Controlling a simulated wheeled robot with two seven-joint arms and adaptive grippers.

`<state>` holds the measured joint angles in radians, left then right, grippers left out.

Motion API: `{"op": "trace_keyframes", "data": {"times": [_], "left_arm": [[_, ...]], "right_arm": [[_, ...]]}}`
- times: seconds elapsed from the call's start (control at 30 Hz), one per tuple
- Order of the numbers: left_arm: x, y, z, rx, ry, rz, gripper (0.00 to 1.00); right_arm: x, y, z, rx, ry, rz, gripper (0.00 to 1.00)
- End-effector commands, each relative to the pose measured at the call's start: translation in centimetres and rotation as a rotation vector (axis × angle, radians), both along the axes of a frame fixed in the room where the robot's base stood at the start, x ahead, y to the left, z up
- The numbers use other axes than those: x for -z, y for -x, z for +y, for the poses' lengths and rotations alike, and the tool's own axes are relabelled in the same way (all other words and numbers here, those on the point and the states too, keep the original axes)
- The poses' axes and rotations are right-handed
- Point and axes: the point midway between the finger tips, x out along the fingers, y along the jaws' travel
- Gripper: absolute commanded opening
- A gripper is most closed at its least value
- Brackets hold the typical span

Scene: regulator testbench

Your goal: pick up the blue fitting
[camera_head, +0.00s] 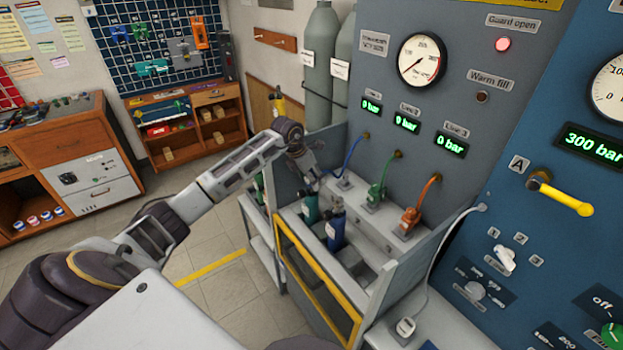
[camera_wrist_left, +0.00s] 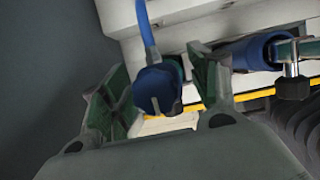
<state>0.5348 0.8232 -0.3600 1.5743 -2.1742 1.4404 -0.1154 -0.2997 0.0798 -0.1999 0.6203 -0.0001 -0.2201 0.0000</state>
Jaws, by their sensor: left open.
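The blue fitting (camera_wrist_left: 158,90) hangs at the end of a blue hose and shows in the left wrist view between the two fingers of my left gripper (camera_wrist_left: 165,98). The fingers are spread, with a gap visible beside the fitting. In the head view my left gripper (camera_head: 311,178) is over the rear left of the bench, left of the blue hose (camera_head: 352,151). The fitting itself is hard to make out there, near the gripper. My right gripper is not in view.
A green fitting (camera_head: 376,193) and an orange fitting (camera_head: 411,218) stand to the right on the bench. A green cylinder (camera_head: 310,209) and a blue cylinder (camera_head: 335,234) stand in front, inside the guard with a yellow frame (camera_head: 318,284). The gauge panel (camera_head: 460,110) rises behind.

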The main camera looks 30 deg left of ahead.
Motion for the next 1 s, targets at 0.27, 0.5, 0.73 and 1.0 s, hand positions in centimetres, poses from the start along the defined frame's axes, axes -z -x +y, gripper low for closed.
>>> {"op": "trace_keyframes", "data": {"times": [0.27,0.5,0.73,1.0], "left_arm": [[-0.01,0.01,0.0,0.0,0.0,0.0,0.61],[-0.02,0.01,0.0,0.0,0.0,0.0,0.36],[-0.03,0.01,0.0,0.0,0.0,0.0,0.07],[-0.14,-0.03,0.01,0.0,0.0,-0.002,0.03]], "right_arm": [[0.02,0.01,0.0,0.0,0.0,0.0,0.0],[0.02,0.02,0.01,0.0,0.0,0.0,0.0],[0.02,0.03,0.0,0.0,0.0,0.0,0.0],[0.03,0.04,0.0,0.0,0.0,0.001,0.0]]}}
